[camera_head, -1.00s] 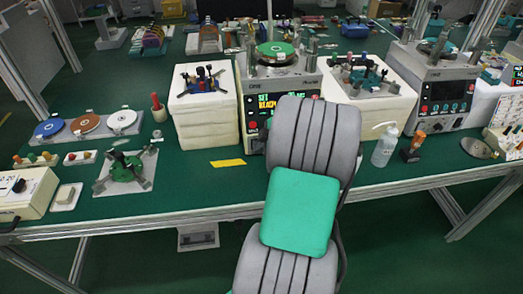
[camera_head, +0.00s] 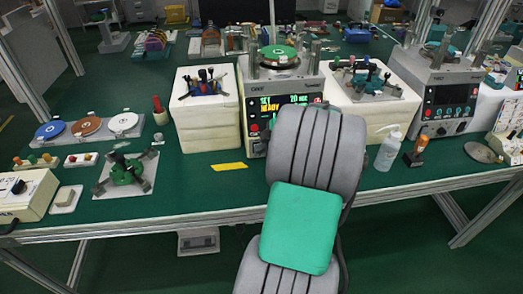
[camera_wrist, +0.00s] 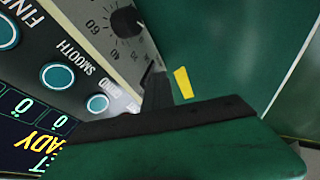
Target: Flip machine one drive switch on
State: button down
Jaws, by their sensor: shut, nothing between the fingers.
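The central lapping machine (camera_head: 258,87) stands on the green bench, with a green disc on top and a lit display (camera_head: 284,108) reading "READY". My grey arm covers its lower right front in the head view, hiding my gripper there. In the wrist view, my gripper (camera_wrist: 157,95) is shut and empty close to the panel; its dark finger and green body fill the lower part. Lit round buttons (camera_wrist: 57,75), one marked "SMOOTH", and a black dial knob (camera_wrist: 126,22) show on the panel. I cannot make out the drive switch or any contact.
White blocks carrying fixtures flank the machine, one at left (camera_head: 208,130) and one at right (camera_head: 372,105). A second machine (camera_head: 442,95) stands at right. A clear bottle (camera_head: 387,152) and an orange-topped item (camera_head: 417,150) stand nearby. A yellow strip (camera_head: 229,166) lies on the bench front.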

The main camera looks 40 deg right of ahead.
jog(key=shift+r, duration=0.25)
jog(key=s+a, duration=0.1)
jog(key=s, duration=0.1)
jog(key=s+a+b, duration=0.1)
jog(key=shift+s+a+r, duration=0.15)
jog(key=shift+a+r, duration=0.1)
jog(key=shift+a, duration=0.05)
jog(key=v, duration=1)
jog(key=shift+w+d, duration=0.2)
jog(key=shift+d, duration=0.1)
jog(key=f+b, duration=0.1)
jog(key=b, duration=0.2)
jog(key=shift+s+a+f, duration=0.1)
jog(key=shift+a+f, duration=0.05)
jog(key=shift+f, duration=0.15)
jog(key=x, duration=0.9)
jog(key=shift+a+f+b, duration=0.2)
jog(key=shift+f+b, duration=0.15)
jog(key=w+d, duration=0.2)
jog(key=w, duration=0.1)
jog(key=shift+w+d+f, duration=0.15)
jog(key=shift+w+f, duration=0.15)
jog(key=shift+f, duration=0.1)
